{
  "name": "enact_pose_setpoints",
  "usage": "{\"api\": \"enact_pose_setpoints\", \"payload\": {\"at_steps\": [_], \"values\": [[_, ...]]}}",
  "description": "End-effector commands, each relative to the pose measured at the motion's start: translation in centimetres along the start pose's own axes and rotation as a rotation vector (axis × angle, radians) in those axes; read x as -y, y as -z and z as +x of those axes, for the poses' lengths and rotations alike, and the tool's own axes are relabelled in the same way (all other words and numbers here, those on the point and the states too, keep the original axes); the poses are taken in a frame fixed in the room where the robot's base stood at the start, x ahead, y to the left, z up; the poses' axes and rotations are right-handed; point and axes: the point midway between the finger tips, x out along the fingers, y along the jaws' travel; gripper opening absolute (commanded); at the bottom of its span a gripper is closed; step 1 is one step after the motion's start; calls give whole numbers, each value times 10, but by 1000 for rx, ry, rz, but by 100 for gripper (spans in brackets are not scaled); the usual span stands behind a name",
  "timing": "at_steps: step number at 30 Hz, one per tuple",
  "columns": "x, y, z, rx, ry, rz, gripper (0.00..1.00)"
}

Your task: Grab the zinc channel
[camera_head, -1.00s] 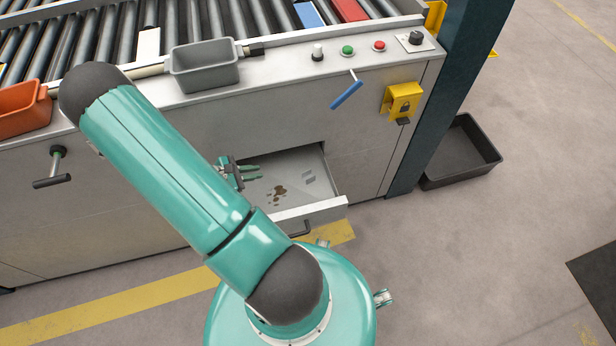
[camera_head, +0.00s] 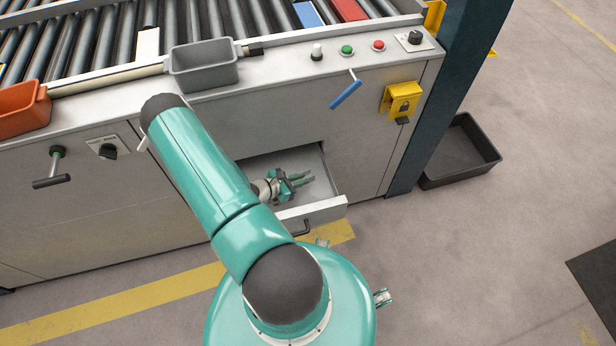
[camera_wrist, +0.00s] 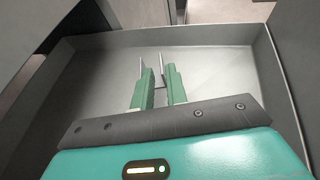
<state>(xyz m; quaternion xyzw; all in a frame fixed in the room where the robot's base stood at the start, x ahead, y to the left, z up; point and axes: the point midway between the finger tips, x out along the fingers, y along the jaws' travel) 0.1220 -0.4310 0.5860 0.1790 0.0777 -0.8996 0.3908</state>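The open drawer (camera_head: 325,205) in the machine's front holds my gripper (camera_head: 304,179), low inside it. A small pale grey piece, seemingly the zinc channel (camera_head: 309,181), is at the fingertips and mostly covered by them. In the wrist view, my gripper (camera_wrist: 159,82) has its two green fingers pointing into the drawer with a narrow gap between them. Thin grey upright edges (camera_wrist: 164,66) at the fingertips look like the channel's sides. The fingers look open around it; contact cannot be made out.
The drawer walls (camera_wrist: 285,85) stand close around my gripper. Above are the machine's front, a blue-handled lever (camera_head: 346,95), a yellow lock box (camera_head: 401,100) and a grey bin (camera_head: 203,65). A black tray (camera_head: 462,155) lies on the floor at right.

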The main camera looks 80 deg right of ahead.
Motion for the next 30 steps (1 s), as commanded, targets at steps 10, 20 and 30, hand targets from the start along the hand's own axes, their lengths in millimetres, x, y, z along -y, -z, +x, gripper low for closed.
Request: {"api": "enact_pose_setpoints", "payload": {"at_steps": [10,20,30], "values": [[3,0,45,1,4,2,15],[2,0,52,0,0,1,13],[2,0,52,0,1,1,0]]}}
